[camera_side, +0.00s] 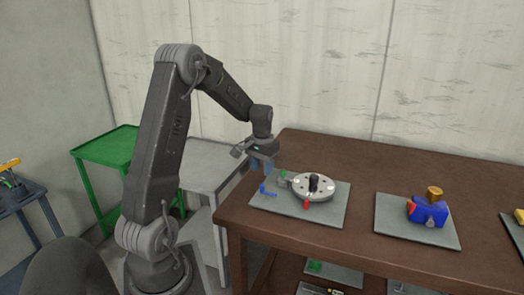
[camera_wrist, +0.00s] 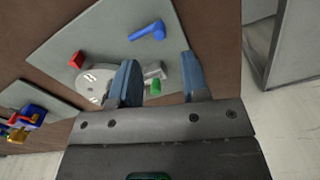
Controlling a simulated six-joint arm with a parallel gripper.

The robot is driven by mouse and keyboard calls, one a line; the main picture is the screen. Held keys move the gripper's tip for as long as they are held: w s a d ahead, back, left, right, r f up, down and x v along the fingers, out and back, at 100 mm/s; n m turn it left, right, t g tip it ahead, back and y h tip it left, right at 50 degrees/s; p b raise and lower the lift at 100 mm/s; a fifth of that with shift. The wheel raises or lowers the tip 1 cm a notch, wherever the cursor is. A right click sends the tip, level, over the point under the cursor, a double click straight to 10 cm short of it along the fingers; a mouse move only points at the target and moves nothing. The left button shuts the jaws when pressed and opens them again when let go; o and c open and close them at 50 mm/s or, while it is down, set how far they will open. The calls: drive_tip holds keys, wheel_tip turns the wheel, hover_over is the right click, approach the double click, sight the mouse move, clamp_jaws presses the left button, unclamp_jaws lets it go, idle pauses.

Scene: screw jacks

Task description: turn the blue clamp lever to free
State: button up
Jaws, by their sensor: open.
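The blue clamp lever (camera_side: 268,193) is at the left end of a grey plate (camera_side: 325,221) on the brown table. It has a short upright knob and a low arm. In the wrist view the lever (camera_wrist: 147,31) lies beyond my fingertips, apart from them, with its arm slanting across the plate. The left finger hides part of the round disc.
The round grey disc (camera_side: 313,190) carries a black knob, and a red handle (camera_side: 306,205) is at its front. A green piece (camera_side: 283,174) is at its left. A second plate with a blue and gold device (camera_side: 428,210) stands to the right.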

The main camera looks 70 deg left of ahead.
sight(262, 185)
wheel_tip(262, 185, up, 7)
idle(0.3)
drive_tip(key=s+d+r+m+t, duration=0.1)
drive_tip(key=d+r, duration=0.2)
drive_tip(key=d, duration=0.3)
drive_tip(key=s+d+r+m+t+y, duration=0.1)
drive_tip(key=d+r, duration=0.1)
drive_tip(key=d, duration=0.3)
drive_tip(key=s+d+r+m, duration=0.1)
drive_tip(key=d+r, duration=0.2)
drive_tip(key=d, duration=0.3)
drive_tip(key=s+d+m+t+h, duration=0.1)
drive_tip(key=s+d+m+t, duration=0.1)
drive_tip(key=s+d, duration=0.9)
drive_tip(key=shift+d+f+m+t, duration=0.15)
drive_tip(key=shift+d+m+t, duration=0.25)
drive_tip(key=shift+d+t, duration=0.55)
